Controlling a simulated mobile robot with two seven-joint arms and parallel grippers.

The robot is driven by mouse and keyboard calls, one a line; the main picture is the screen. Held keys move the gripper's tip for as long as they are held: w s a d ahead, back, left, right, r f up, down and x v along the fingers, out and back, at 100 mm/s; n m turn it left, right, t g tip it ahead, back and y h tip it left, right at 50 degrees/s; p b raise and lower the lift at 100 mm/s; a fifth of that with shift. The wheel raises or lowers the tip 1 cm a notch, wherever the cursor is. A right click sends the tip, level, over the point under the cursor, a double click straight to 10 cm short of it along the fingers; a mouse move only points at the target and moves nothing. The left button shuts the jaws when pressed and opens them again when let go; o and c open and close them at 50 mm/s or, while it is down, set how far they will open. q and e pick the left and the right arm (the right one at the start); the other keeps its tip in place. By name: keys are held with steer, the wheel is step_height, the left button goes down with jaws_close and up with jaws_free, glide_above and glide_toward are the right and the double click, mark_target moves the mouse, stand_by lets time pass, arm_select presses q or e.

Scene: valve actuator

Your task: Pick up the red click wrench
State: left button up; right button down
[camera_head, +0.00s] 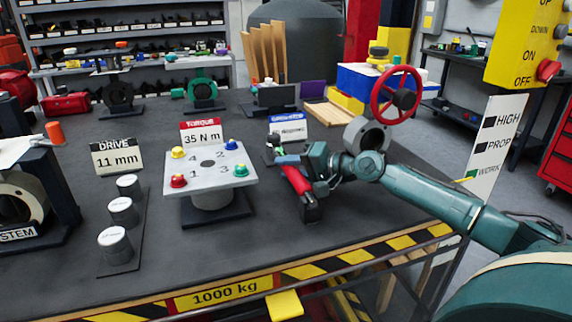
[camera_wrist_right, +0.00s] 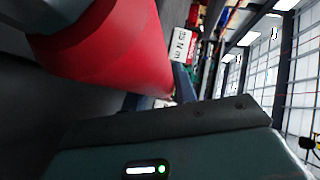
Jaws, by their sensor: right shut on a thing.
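The red click wrench (camera_head: 297,181) is in the middle right of the head view, beside the torque plate. My right gripper (camera_head: 306,166) is shut on it near the upper part of its red handle. The wrench is tilted, with its dark end low near the bench top; whether it touches the bench is not clear. In the right wrist view the red handle (camera_wrist_right: 115,50) fills the upper left, close against the dark finger. My left gripper is not in view.
A plate with coloured bolts (camera_head: 209,168) and a 35 N m sign (camera_head: 201,137) stands left of the wrench. A red handwheel valve (camera_head: 396,95) is behind my right arm. The bench front is clear.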

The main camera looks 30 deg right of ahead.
steer(key=shift+r, duration=0.15)
steer(key=shift+r, duration=0.15)
